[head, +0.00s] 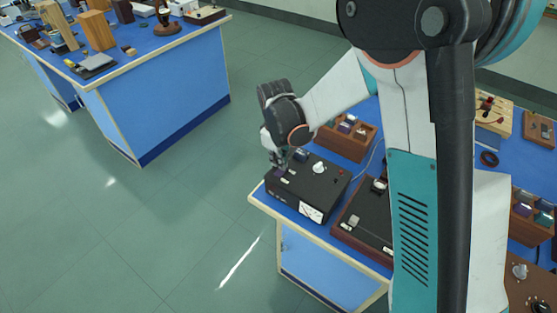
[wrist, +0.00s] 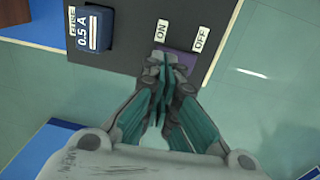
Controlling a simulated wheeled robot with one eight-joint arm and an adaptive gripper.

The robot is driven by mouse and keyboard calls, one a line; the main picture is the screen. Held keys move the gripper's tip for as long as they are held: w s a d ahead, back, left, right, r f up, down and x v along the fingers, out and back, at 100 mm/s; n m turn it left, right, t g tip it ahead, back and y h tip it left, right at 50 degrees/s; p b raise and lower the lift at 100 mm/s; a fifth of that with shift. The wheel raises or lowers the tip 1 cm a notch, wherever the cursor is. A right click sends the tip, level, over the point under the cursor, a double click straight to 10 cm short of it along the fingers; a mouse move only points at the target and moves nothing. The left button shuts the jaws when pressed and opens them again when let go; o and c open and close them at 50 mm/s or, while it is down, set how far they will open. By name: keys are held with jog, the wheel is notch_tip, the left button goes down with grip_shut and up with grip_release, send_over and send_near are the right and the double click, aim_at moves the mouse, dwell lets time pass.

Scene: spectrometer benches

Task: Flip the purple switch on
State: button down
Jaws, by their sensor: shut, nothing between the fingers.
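The purple switch (wrist: 178,61) is set in the top of a black instrument box, between an ON label (wrist: 161,31) and an OFF label (wrist: 202,38) in the wrist view. My gripper (wrist: 168,62) is shut and empty, its fingertips over the ON-side part of the switch and hiding some of it. Whether the tips touch the switch, and which way it is tipped, I cannot tell. In the head view the black box (head: 298,196) stands at the bench's near left corner, with my gripper (head: 279,168) at its left end.
A blue 0.5 A fuse block (wrist: 94,28) sits on the box left of the switch. A wooden tray (head: 347,140) stands behind the box, and another instrument (head: 350,221) stands to its right. Open floor (head: 150,215) lies left of the bench.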

aim_at(276, 171)
jog(key=shift+s+a, duration=0.1)
dwell(0.3)
jog(key=shift+s+a+r, duration=0.1)
jog(key=shift+s+a, duration=0.3)
jog(key=shift+s, duration=0.1)
jog(key=shift+r, duration=0.1)
notch_tip(276, 171, up, 14)
jog(key=p, duration=0.5)
dwell(0.4)
